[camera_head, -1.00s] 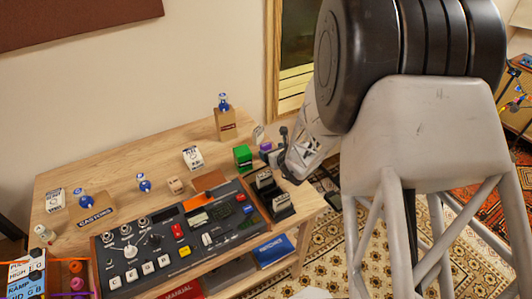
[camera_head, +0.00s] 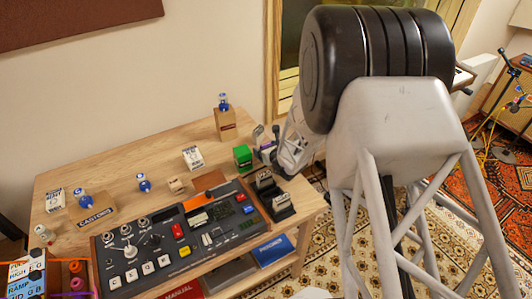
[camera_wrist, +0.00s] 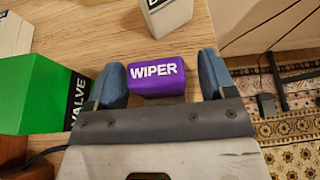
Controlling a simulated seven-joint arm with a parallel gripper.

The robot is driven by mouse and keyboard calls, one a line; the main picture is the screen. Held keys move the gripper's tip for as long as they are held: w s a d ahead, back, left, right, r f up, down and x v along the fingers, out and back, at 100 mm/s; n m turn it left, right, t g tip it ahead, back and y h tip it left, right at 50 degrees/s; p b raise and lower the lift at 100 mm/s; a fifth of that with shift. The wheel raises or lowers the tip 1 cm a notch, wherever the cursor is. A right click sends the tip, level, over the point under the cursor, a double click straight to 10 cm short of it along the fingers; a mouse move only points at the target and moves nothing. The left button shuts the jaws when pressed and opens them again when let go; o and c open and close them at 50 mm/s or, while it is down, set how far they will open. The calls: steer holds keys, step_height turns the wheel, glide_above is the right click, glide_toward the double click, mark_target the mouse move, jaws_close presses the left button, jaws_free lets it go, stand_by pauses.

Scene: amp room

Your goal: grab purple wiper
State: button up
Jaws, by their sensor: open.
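The purple wiper (camera_wrist: 156,78) is a small block with "WIPER" in white on it. In the wrist view it sits on the wooden table between the two blue fingertips of my gripper (camera_wrist: 160,82). The fingers are open, one on each side of the block, with a small gap visible at least on the right. In the head view my gripper (camera_head: 268,143) is at the table's right end, and the wiper is mostly hidden by it there.
A green "VALVE" block (camera_wrist: 38,95) stands close to the left finger; it also shows in the head view (camera_head: 243,157). A whitish block (camera_wrist: 168,18) stands just beyond the wiper. Black holders (camera_head: 278,203) are near the table's right edge. Patterned carpet lies to the right.

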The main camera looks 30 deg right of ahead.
mark_target(266, 145)
stand_by(0.4)
steer(key=c, duration=1)
steer(key=shift+r, duration=0.1)
steer(key=shift+r, duration=4.95)
